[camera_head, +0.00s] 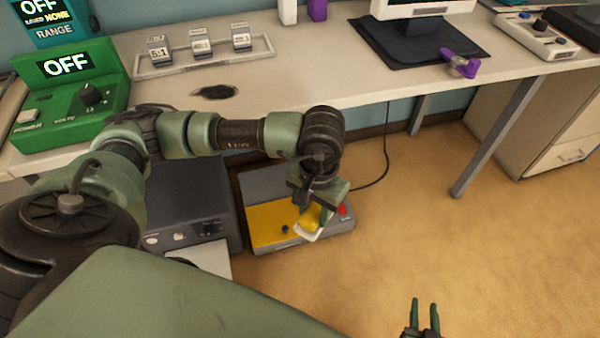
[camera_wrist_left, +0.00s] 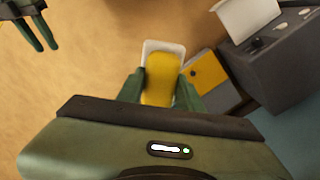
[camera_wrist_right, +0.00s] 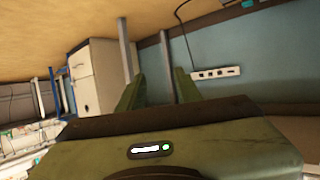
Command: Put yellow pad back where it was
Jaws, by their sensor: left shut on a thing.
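The yellow pad (camera_head: 309,219) has a white base and is held in my left gripper (camera_head: 318,212). The left wrist view shows the pad (camera_wrist_left: 160,78) between the two fingers of the shut gripper (camera_wrist_left: 160,92). In the head view the pad is in front of a grey and yellow box (camera_head: 272,222) on the floor below the desk; I cannot tell whether they touch. My right gripper (camera_head: 424,316) is at the bottom of the head view, its two fingers apart and nothing between them. Its fingers (camera_wrist_right: 157,92) also show apart and empty in the right wrist view.
A dark grey device (camera_head: 188,212) stands left of the box. The desk (camera_head: 330,85) carries a green power unit (camera_head: 75,95), a tray of small blocks (camera_head: 205,55) and a monitor stand (camera_head: 425,40). A desk leg (camera_head: 492,135) stands at the right. The floor (camera_head: 430,230) at right is clear.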

